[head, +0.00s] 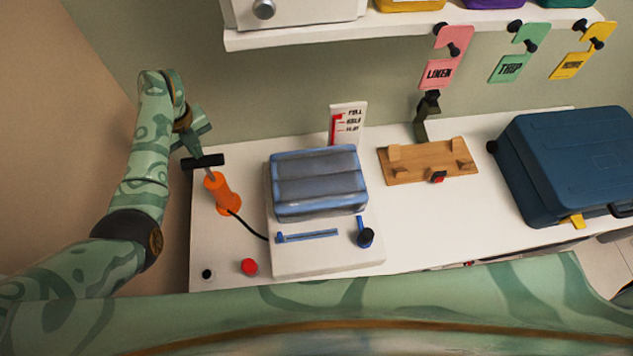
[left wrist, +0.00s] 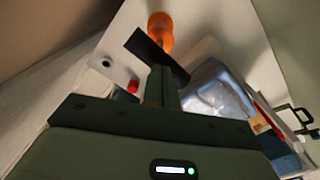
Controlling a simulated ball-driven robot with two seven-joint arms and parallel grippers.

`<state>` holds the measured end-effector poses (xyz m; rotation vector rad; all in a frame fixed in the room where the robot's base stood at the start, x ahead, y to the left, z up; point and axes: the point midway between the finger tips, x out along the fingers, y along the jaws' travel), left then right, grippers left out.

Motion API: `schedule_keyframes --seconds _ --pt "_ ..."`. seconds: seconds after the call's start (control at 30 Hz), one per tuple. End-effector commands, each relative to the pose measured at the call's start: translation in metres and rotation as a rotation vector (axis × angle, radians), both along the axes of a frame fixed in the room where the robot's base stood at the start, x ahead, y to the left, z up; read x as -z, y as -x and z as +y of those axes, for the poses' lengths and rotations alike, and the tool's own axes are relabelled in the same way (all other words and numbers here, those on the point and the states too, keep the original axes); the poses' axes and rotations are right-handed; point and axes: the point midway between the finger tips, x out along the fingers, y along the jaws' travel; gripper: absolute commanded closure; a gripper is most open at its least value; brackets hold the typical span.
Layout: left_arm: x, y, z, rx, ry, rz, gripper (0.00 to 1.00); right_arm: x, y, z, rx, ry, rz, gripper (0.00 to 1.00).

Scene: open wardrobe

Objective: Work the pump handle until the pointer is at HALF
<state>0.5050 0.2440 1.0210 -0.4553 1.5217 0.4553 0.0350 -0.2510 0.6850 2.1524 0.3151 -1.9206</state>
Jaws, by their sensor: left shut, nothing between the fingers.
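The orange pump (head: 222,194) stands at the left end of the white counter, with its black T-shaped handle (head: 203,161) on a short grey rod above the body. A black hose runs from it to the white base under the blue-grey bag (head: 318,182). The white gauge card (head: 347,122) behind the bag has a red strip on its left side; its exact pointer level is too small to read. My left gripper (head: 196,148) is shut and empty, right by the handle. In the left wrist view the handle (left wrist: 150,48) lies across its fingertips (left wrist: 160,80); contact is unclear.
A red button (head: 249,267) and black knob (head: 208,274) sit in front of the pump. A blue slider (head: 308,236) is on the base. A wooden rack (head: 428,165) and blue suitcase (head: 570,160) stand right. A shelf (head: 300,36) overhangs the back.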

Motion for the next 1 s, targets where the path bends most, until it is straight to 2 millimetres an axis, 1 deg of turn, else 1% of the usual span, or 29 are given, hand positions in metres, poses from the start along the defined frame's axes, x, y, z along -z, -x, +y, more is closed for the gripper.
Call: schedule_keyframes --seconds 0.03,0.1,0.8,1.0 --pt "0.009 0.0 0.0 0.0 0.001 0.002 1.0 0.007 0.0 0.0 0.0 0.0 0.001 0.64" --pt "0.016 0.0 -0.001 0.0 0.0 0.002 1.0 0.014 0.001 0.0 0.0 0.0 0.002 0.64" --pt "0.08 0.001 -0.001 0.0 0.001 0.004 1.0 0.067 0.006 -0.002 -0.001 0.003 0.015 0.64" --pt "0.068 0.001 0.0 0.0 0.001 0.002 1.0 0.057 0.005 -0.002 -0.001 0.003 0.013 0.64"
